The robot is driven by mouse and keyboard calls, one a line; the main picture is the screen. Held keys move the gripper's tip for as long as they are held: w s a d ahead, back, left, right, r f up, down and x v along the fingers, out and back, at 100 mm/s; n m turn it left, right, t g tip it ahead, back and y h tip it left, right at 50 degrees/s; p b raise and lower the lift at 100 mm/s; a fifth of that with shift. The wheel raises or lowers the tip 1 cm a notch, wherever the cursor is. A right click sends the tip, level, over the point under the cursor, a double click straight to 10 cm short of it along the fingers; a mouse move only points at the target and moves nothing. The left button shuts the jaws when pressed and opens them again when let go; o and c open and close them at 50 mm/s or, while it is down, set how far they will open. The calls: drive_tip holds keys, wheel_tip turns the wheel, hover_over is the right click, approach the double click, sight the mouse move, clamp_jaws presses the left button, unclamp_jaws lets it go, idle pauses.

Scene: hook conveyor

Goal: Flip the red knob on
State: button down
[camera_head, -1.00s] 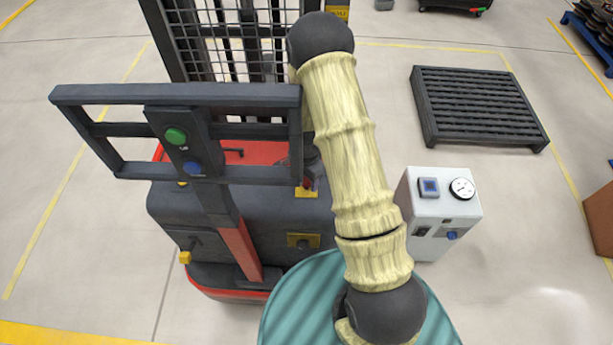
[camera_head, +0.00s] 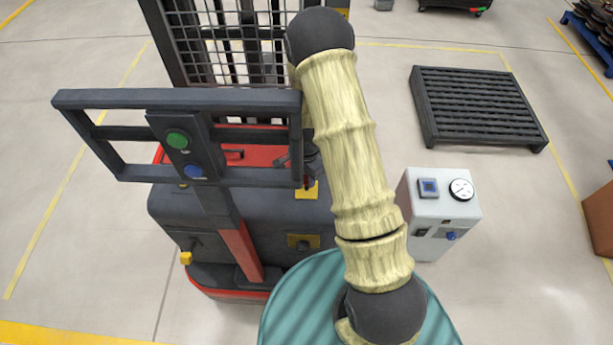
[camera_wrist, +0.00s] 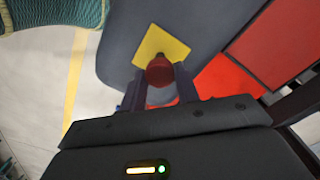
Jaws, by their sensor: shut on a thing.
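The red knob (camera_wrist: 159,70) stands on a yellow plate (camera_wrist: 166,43) in the wrist view. The same yellow plate (camera_head: 308,191) shows in the head view on the dark body of a truck with a mast. My gripper (camera_wrist: 158,84) has one dark finger on each side of the knob and is shut on it. The fingers and the wrist body hide the knob's lower part in the wrist view.
The truck's dark handle frame (camera_head: 80,98) with a green button (camera_head: 177,139) and a blue button (camera_head: 194,171) stands left of my arm. A mesh mast (camera_head: 225,55) rises behind. A white box with a gauge (camera_head: 428,208) and a dark pallet (camera_head: 478,108) are on the right.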

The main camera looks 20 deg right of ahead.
sight(306, 178)
drive_tip(key=c, duration=1)
unclamp_jaws()
drive_tip(key=shift+r, duration=0.2)
drive_tip(key=shift+c, duration=0.2)
wheel_tip(306, 178, up, 17)
drive_tip(key=b, duration=0.3)
drive_tip(key=shift+r, duration=0.15)
drive_tip(key=shift+w, duration=0.1)
